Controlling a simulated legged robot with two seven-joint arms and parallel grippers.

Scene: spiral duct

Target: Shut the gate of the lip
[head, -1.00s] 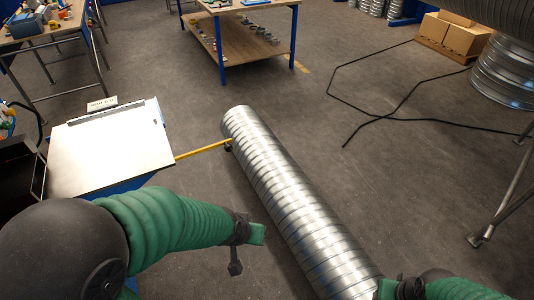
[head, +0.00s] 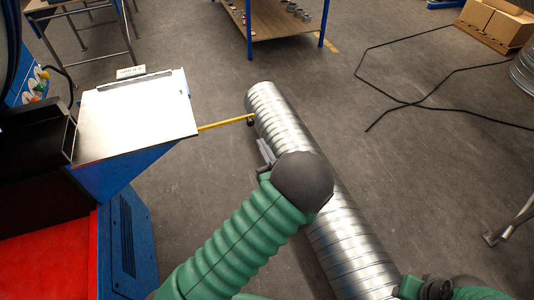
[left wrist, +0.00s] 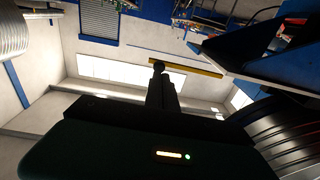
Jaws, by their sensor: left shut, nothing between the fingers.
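A yellow bar (head: 226,123), which looks like the gate, sticks out from the right edge of the pale metal lip plate (head: 135,115). Its dark outer end (head: 250,120) is beside the far end of the spiral duct (head: 345,235). My left gripper (head: 264,153) is shut and empty, over the duct's left side, nearer to me than the bar's end and apart from it. Its dark fingers (left wrist: 160,78) show in the left wrist view, with the yellow bar (left wrist: 195,66) beyond them. My right gripper (head: 410,288) is at the bottom right; its fingers are unclear.
A blue and red machine (head: 125,245) stands under the plate at left. A workbench (head: 280,20) is at the back. A black cable (head: 420,100) lies on the floor at right, near boxes (head: 495,22). Floor between machine and duct is clear.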

